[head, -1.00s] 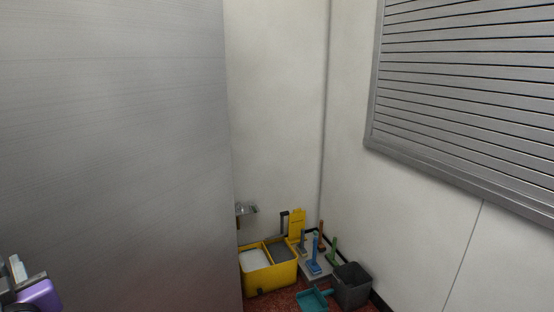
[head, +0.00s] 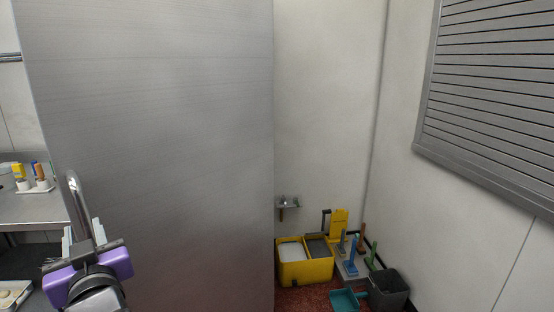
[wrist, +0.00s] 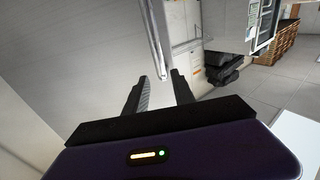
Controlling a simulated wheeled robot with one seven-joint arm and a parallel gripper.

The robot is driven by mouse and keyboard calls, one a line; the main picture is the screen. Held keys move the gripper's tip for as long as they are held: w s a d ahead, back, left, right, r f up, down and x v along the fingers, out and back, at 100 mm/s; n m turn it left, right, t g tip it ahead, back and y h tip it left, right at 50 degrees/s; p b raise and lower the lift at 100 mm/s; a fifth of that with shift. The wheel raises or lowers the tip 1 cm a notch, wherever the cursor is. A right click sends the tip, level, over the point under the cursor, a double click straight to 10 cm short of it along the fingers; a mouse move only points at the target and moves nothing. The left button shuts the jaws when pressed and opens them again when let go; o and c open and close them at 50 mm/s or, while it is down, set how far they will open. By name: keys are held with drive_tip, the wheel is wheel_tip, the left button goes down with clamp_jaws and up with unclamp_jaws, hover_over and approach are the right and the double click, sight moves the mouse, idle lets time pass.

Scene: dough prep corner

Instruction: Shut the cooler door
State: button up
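The cooler door (head: 165,150) is a broad brushed-steel panel filling the left and middle of the head view. Its curved metal handle (head: 74,190) stands near the panel's left edge. My purple gripper (head: 83,240) is at the lower left, just below and in front of the handle. In the wrist view my gripper (wrist: 160,90) has its two dark fingers apart with nothing clamped. The handle bar (wrist: 155,45) runs down toward the gap between them; I cannot tell whether it touches either finger. The cooler's opening is not clearly visible.
A steel counter (head: 30,208) with small bottles stands at the left. A yellow mop bucket (head: 305,272), brushes, a teal dustpan (head: 348,300) and a grey bin (head: 388,288) sit in the corner to the right. A louvred panel (head: 490,100) is on the right wall.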

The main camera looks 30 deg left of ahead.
drive_tip(key=w+d+f+m+t+h, duration=0.1)
drive_tip(key=d+f+m+t+h, duration=0.3)
drive_tip(key=d, duration=1)
drive_tip(key=w+d+f+m+t, duration=0.1)
drive_tip(key=d+f+t, duration=0.35)
drive_tip(key=d, duration=1.05)
drive_tip(key=w+d+f+m+t+h, duration=0.1)
drive_tip(key=d+f+m, duration=0.2)
drive_tip(key=d+f, duration=0.75)
drive_tip(key=s+d+f+m+h, duration=0.1)
drive_tip(key=s+d+m+h, duration=0.1)
drive_tip(key=s+d+h, duration=0.2)
drive_tip(key=s+d+f+m+g+h, duration=0.1)
drive_tip(key=s+d+h, duration=0.3)
drive_tip(key=s+d, duration=0.5)
drive_tip(key=s+d+f+m+h, duration=0.1)
drive_tip(key=s+d+m+h, duration=0.2)
drive_tip(key=d, duration=1.6)
drive_tip(key=s+h, duration=0.1)
drive_tip(key=s, duration=0.3)
drive_tip(key=shift+s+f+h, duration=0.3)
drive_tip(key=shift+f, duration=0.05)
drive_tip(key=shift+g, duration=0.25)
drive_tip(key=shift+o, duration=1.3)
